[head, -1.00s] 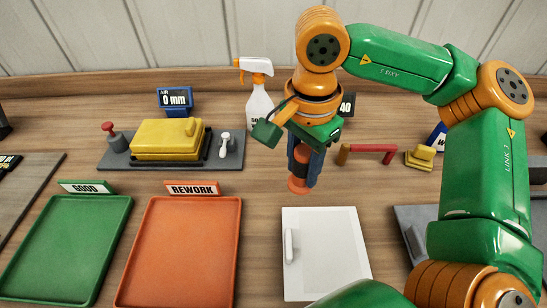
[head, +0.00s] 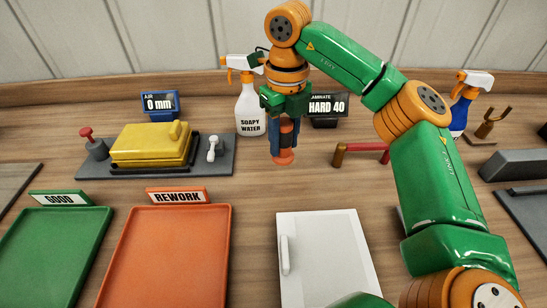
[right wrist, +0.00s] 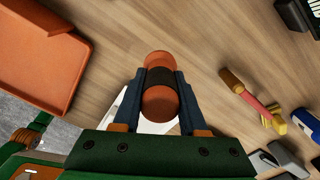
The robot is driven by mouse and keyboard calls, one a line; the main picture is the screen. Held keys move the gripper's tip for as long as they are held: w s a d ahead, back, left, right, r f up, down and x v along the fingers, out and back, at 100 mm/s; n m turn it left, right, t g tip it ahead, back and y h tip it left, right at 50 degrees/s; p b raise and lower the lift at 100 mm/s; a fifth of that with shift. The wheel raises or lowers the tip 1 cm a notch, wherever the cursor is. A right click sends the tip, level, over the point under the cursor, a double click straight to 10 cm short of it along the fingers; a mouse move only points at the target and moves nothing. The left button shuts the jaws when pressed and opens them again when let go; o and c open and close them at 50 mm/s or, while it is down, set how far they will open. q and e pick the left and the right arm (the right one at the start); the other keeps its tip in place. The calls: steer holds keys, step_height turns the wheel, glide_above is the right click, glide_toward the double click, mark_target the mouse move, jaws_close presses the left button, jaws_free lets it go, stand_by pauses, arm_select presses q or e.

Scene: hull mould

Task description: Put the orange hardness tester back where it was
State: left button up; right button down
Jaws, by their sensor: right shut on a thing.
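The orange hardness tester (head: 285,157), upright with a dark band round its middle, is held between the blue fingers of my right gripper (head: 285,137). The right wrist view also shows the tester (right wrist: 159,103) between the two fingers, with its orange ends clear of them. My right gripper is shut on it, over the wood in front of the HARD 40 display (head: 327,107). I cannot tell whether the tester's lower end touches the table. My left gripper is not in view.
A SOAPY WATER spray bottle (head: 250,108) stands close behind the gripper on the left. A white panel (head: 325,255), the orange REWORK tray (head: 165,255) and the green GOOD tray (head: 48,250) are in front.

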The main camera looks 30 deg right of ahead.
steer(key=w+f, duration=0.2)
steer(key=w+f+p, duration=0.1)
steer(key=f, duration=0.1)
steer(key=shift+w+f, duration=0.2)
steer(key=shift+w, duration=0.2)
step_height(320, 180, down, 4)
steer(key=shift+w+r+p, duration=0.15)
steer(key=shift+r+p, duration=0.05)
steer(key=shift+p, duration=0.6)
steer(key=shift+f, duration=0.15)
steer(key=shift+c, duration=2.3)
jaws_free()
steer(key=shift+r, duration=0.45)
step_height(320, 180, up, 12)
steer(key=shift+f+b, duration=0.25)
steer(key=shift+b, duration=0.1)
